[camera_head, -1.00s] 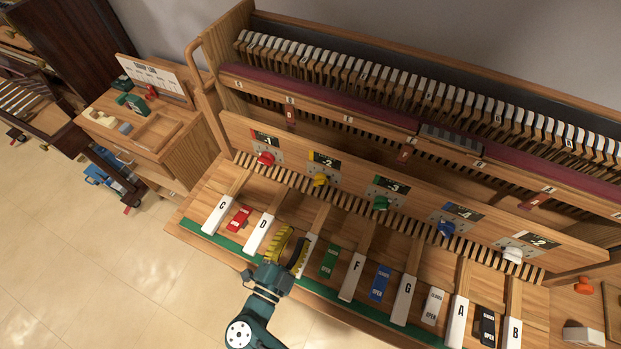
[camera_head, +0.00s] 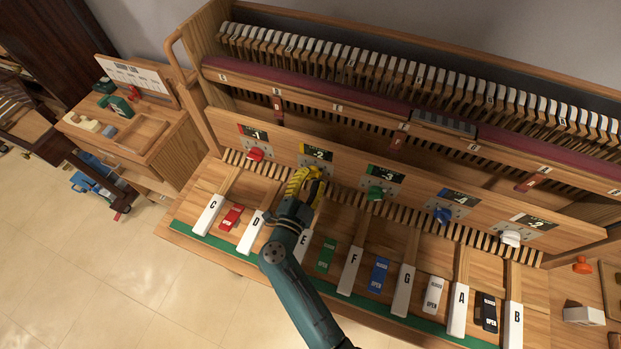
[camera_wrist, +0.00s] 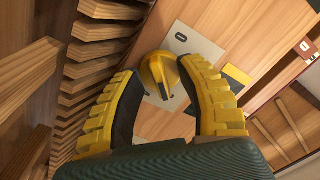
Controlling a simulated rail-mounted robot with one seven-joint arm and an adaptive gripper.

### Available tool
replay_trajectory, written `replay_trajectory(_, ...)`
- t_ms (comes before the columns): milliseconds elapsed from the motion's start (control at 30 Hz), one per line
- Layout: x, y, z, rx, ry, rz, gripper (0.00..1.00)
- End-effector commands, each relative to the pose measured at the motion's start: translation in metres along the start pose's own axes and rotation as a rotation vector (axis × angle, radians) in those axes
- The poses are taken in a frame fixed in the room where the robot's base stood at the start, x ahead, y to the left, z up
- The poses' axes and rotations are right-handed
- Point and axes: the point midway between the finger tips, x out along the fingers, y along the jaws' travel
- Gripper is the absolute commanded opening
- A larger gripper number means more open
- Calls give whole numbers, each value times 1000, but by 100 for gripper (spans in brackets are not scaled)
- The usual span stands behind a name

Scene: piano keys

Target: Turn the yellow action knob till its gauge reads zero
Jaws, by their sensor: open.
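The yellow knob (camera_wrist: 160,72) shows in the wrist view on its pale plate, ahead of and between my two open fingers. My gripper (camera_wrist: 161,92) has yellow ribbed fingers with dark pads, one on each side of the knob, and I cannot tell whether they touch it. In the head view my gripper (camera_head: 307,178) is at the yellow station and hides the knob. The yellow gauge (camera_head: 316,154) above it is a dark display with a yellow patch that seems to read 2, perhaps with a minus sign.
Red (camera_head: 256,154), green (camera_head: 376,192), blue (camera_head: 443,215) and white (camera_head: 511,238) knobs sit along the same wooden panel with their own gauges. White lettered keys, such as F (camera_head: 350,270), and coloured open/closed tabs lie below. A slotted wooden comb runs under the panel.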

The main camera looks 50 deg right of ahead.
Motion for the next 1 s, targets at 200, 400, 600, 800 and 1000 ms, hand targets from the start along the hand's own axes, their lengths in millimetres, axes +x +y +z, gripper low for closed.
replay_trajectory(200, 0, 0, 0, 0, 0, 0, 5)
replay_trajectory(400, -1, 0, 0, 0, 0, 0, 0)
replay_trajectory(600, 0, 0, 0, 1, 0, 0, 0)
replay_trajectory(800, 0, 0, 0, 28, 0, 0, 0)
replay_trajectory(1000, -1, 0, 0, 120, 0, 0, 0)
